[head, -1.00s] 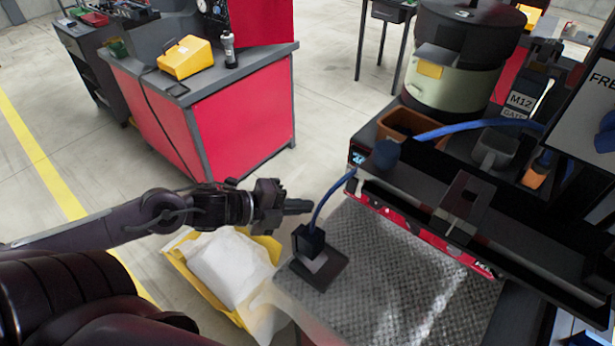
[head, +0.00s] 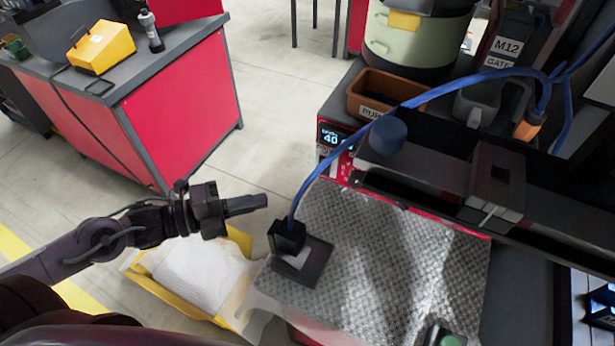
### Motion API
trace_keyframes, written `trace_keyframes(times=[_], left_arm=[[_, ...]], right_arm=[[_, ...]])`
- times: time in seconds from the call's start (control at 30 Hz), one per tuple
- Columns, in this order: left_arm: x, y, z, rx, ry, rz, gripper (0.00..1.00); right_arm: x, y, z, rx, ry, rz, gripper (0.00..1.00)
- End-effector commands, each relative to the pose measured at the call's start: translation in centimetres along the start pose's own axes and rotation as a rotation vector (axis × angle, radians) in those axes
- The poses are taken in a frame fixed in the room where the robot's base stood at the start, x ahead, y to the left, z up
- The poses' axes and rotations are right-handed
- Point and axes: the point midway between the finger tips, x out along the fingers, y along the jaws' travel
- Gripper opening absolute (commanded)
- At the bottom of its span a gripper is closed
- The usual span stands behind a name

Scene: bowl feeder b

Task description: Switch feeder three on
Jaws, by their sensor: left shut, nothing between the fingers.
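A bowl feeder (head: 418,42) with a pale green drum stands at the top right, with an "M12 GATE" label (head: 506,46) to its right. Below it, the red front panel (head: 345,165) carries a small lit display (head: 332,137) reading about 40. A green button or switch (head: 451,340) on a dark box is partly cut off at the bottom edge. I cannot tell which part belongs to feeder three. My left gripper (head: 262,203) is shut and empty, left of the panel and apart from everything. My right gripper is not in view.
A dark blue knob (head: 388,135) and a blue cable (head: 330,150) stand near the panel; the cable runs to a black box (head: 288,238) on the metal plate (head: 390,260). A brown bin (head: 375,95) sits behind. A yellow crate (head: 150,283) is below my left arm.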

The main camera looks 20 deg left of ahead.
Motion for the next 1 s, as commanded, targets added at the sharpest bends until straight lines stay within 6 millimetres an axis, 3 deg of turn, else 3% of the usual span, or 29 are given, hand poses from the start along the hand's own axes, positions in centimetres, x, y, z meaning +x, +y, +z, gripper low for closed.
trace_keyframes(times=[0.27, 0.73, 1.0], left_arm=[[3.2, -0.1, 0.1, 0.003, 0.000, -0.003, 0.00], [9.5, -0.3, 0.0, 0.002, 0.001, -0.004, 0.00], [11.5, -0.2, 2.3, 0.001, -0.001, 0.000, 0.00]], right_arm=[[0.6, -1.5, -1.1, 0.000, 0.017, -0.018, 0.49], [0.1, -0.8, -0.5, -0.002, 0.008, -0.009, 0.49], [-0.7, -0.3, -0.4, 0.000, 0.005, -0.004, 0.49]])
